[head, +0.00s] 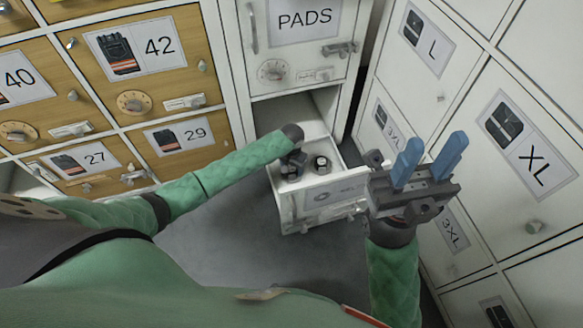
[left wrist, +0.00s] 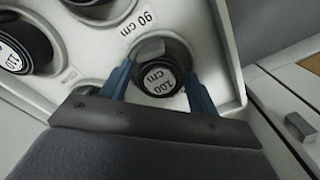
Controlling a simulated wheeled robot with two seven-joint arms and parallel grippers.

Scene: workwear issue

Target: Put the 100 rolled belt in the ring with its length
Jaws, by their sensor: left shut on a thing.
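The rolled belt marked 100 cm (left wrist: 160,77) is black with a round white label and sits between the blue fingers of my left gripper (left wrist: 160,88). It is at or just above a round ring in the open drawer (left wrist: 228,45); I cannot tell whether it is seated. A 90 cm label (left wrist: 137,22) lies on the drawer beside that ring. In the head view my left gripper (head: 293,168) is inside the drawer, its fingers mostly hidden. My right gripper (head: 428,163) is empty, its blue fingers apart and pointing up, to the right of the drawer.
Another rolled belt, marked 110 (left wrist: 14,54), stands in the drawer; a white-topped roll (head: 321,162) shows in the head view. Wooden lockers (head: 160,85) stand at left, white XL lockers (head: 525,140) at right. The PADS door (head: 300,55) above is shut. Grey floor is free below.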

